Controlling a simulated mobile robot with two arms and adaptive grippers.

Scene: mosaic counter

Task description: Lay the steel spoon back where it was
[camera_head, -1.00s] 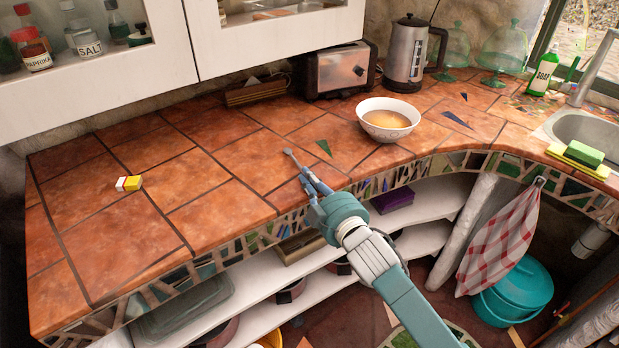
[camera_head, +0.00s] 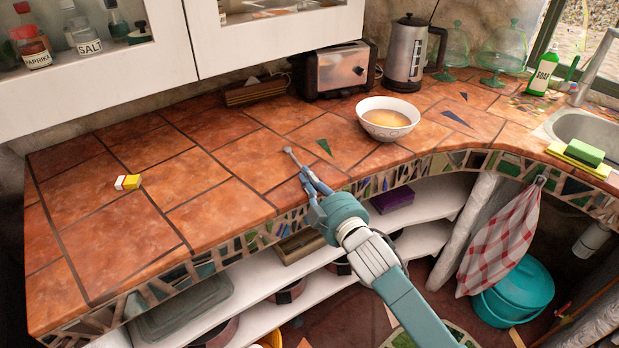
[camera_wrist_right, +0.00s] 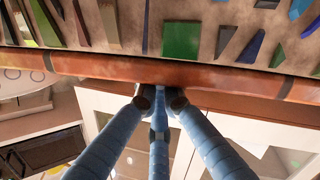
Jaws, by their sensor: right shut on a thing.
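The steel spoon (camera_head: 293,156) shows at the front edge of the tiled counter (camera_head: 222,170), a thin grey shape pointing away to the upper left. My right gripper (camera_head: 306,175) is shut on its near end, at the counter's front edge. I cannot tell whether the spoon touches the tiles or is just above them. In the right wrist view my blue gripper fingers (camera_wrist_right: 160,100) meet in front of the counter edge, and the spoon cannot be made out there. My left gripper is not in view.
A toaster (camera_head: 338,70) and kettle (camera_head: 406,62) stand at the back. The tiles between the block and the spoon are bare.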

